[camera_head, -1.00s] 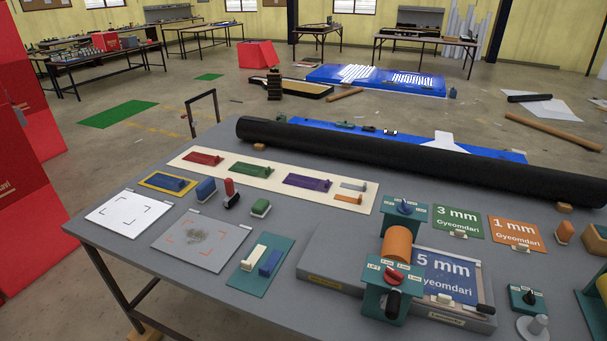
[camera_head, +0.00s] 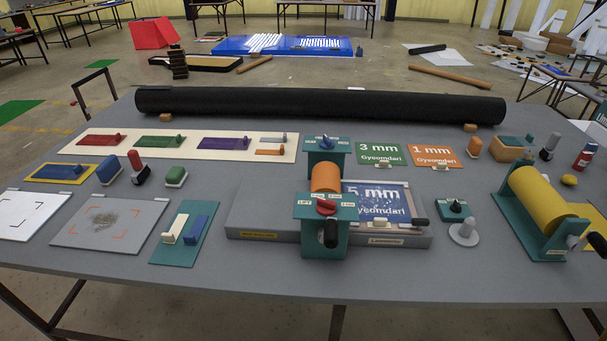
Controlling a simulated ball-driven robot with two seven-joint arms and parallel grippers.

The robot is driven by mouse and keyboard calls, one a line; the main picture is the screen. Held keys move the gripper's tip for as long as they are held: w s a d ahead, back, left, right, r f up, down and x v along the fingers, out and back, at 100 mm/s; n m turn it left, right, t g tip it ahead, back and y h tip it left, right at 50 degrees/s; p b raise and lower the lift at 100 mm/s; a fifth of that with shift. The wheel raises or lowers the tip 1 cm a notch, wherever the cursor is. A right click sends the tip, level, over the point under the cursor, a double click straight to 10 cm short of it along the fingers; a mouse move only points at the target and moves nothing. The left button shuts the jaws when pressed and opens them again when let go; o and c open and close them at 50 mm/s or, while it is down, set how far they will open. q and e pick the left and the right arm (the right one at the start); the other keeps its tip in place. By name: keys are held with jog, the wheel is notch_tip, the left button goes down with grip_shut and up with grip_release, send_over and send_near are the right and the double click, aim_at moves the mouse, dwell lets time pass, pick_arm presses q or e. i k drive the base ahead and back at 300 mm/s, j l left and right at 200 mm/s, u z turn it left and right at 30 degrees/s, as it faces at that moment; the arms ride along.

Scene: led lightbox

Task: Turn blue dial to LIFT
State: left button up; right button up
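The blue dial (camera_head: 325,142) sits on top of the rear teal block (camera_head: 340,147) of the roller press, behind the orange roller (camera_head: 326,177). Small white labels surround it, too small to read. A red dial (camera_head: 326,206) sits on the front teal block (camera_head: 348,212), where a label at its left appears to read LIFT. The blue dial's exact pointing direction is hard to tell. Neither of my grippers is in view.
A blue 5 mm plate (camera_head: 378,203) lies on the grey press bed (camera_head: 262,222). A small teal dial box (camera_head: 455,210) and a yellow roller (camera_head: 541,200) stand to the right. A long black roll (camera_head: 320,105) lies behind. Bare grey table is along the front.

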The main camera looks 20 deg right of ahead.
aim_at(328, 143)
jog(key=k+j+z, duration=0.1)
jog(key=z, duration=0.35)
jog(key=k+z, duration=0.2)
jog(key=z, duration=0.25)
